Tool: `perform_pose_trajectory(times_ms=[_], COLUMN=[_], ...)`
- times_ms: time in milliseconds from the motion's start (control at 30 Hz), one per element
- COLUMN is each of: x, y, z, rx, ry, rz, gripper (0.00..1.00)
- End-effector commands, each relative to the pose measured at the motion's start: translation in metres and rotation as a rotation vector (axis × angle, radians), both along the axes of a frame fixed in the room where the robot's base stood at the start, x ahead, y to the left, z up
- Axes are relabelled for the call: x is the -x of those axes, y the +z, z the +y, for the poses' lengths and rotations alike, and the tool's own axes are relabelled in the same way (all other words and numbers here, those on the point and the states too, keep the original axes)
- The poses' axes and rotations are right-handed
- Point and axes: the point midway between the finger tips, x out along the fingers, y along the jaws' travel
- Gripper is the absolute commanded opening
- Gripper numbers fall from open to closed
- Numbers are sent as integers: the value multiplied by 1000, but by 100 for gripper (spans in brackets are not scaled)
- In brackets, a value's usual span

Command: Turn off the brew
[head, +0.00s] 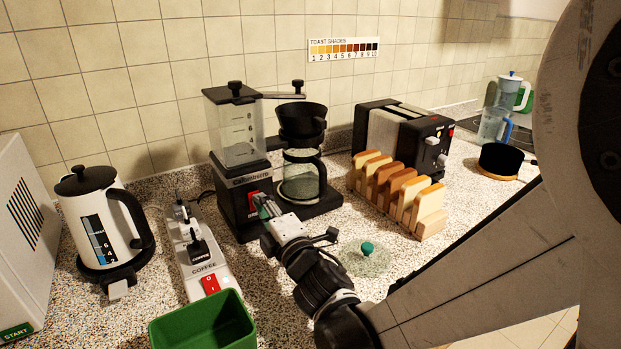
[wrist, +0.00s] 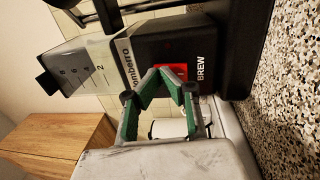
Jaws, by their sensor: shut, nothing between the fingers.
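The coffee maker (head: 236,178) is black, with a clear water tank (head: 235,132) and a glass carafe (head: 300,175) under a black filter basket. Its red brew switch (head: 253,194) is on the front of the base. In the wrist view the red switch (wrist: 178,70) sits beside the white word BREW, partly hidden by my fingers. My gripper (head: 262,204) is shut and empty, with its green-padded fingertips (wrist: 172,78) at the switch. I cannot tell whether they touch it or which way the rocker is tipped.
A green bin (head: 205,325) is in front. A glass lid (head: 366,257), a toast rack (head: 400,195) and a toaster (head: 400,135) stand right of my gripper.

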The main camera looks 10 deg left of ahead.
Motion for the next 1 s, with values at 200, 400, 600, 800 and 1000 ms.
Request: perform_pose_trajectory(times_ms=[200,400,600,800,1000], x=[26,56,79,91,93], y=[4,11,14,16,16], z=[-28,-57,-81,-92,-94], rx=[1,0,1,1,0], ry=[-2,-1,-2,-2,-1], rz=[-1,-1,-1,-1,0], gripper=[0,0,0,0,0])
